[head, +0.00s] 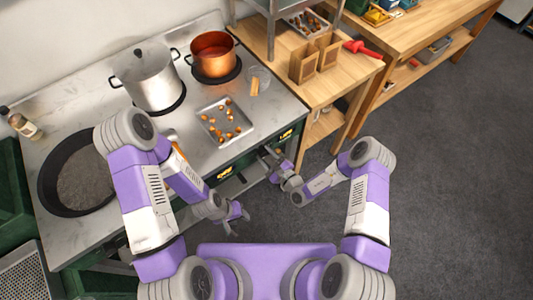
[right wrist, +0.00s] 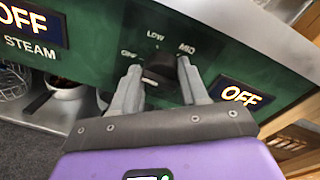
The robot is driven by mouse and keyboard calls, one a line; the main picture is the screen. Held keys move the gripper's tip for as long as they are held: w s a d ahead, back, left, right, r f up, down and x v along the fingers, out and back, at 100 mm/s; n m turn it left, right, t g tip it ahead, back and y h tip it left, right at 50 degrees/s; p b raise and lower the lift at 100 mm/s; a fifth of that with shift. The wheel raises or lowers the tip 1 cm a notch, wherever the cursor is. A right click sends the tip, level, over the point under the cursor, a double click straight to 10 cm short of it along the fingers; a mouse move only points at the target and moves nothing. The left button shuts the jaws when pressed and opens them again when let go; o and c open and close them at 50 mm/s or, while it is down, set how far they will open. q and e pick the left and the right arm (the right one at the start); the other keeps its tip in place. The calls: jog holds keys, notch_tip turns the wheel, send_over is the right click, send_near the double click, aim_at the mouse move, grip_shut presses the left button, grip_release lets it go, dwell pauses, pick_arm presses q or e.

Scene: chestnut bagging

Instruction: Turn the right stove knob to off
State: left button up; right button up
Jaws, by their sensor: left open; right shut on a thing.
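The dark stove knob (right wrist: 160,64) sits on the green front panel (right wrist: 110,25) in the right wrist view, below the printed marks LOW and MID and a partly hidden mark at left. My right gripper (right wrist: 160,72) is shut on the knob, one finger on each side. I cannot tell where the knob points. A lit display (right wrist: 241,95) to its right reads OFF. In the head view my right gripper (head: 276,165) is at the right part of the stove front, and the knob is hidden. My left gripper (head: 236,217) is open and empty in front of the stove.
On the stove top are a steel pot (head: 147,78), a copper pot (head: 212,55), a tray of chestnuts (head: 226,121) and a wide black pan (head: 72,175). A wooden counter (head: 300,90) adjoins at right. The grey floor at right is clear.

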jog(key=shift+n, duration=0.3)
jog(key=o, duration=1)
jog(key=shift+o, duration=0.2)
jog(key=p+v, duration=0.1)
jog(key=v, duration=0.6)
jog(key=shift+s+d, duration=0.2)
